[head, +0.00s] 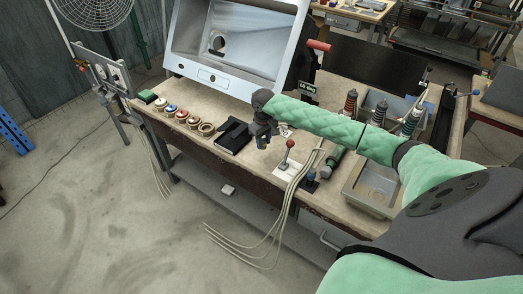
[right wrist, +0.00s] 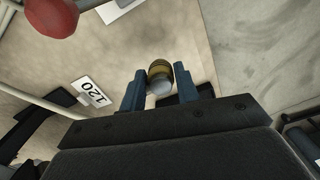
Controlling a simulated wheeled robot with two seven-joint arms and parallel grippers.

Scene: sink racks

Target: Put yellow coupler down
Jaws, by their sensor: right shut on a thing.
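My right gripper (head: 263,143) is over the workbench, just right of a black holder (head: 235,136). It is shut on the yellow coupler, a small ringed cylinder with a grey end. The coupler (right wrist: 159,70) shows between the two blue-grey fingers (right wrist: 160,88) in the right wrist view. In the head view the coupler is too small and hidden to make out clearly. Whether it touches the bench I cannot tell. My left gripper is in neither view.
A row of round coupler-like pieces (head: 181,115) lies left on the bench (head: 330,90). A red-knobbed lever (head: 288,158) stands right of the gripper; its knob (right wrist: 52,17) shows in the wrist view, with a "120" card (right wrist: 90,91). Hoses hang over the front edge.

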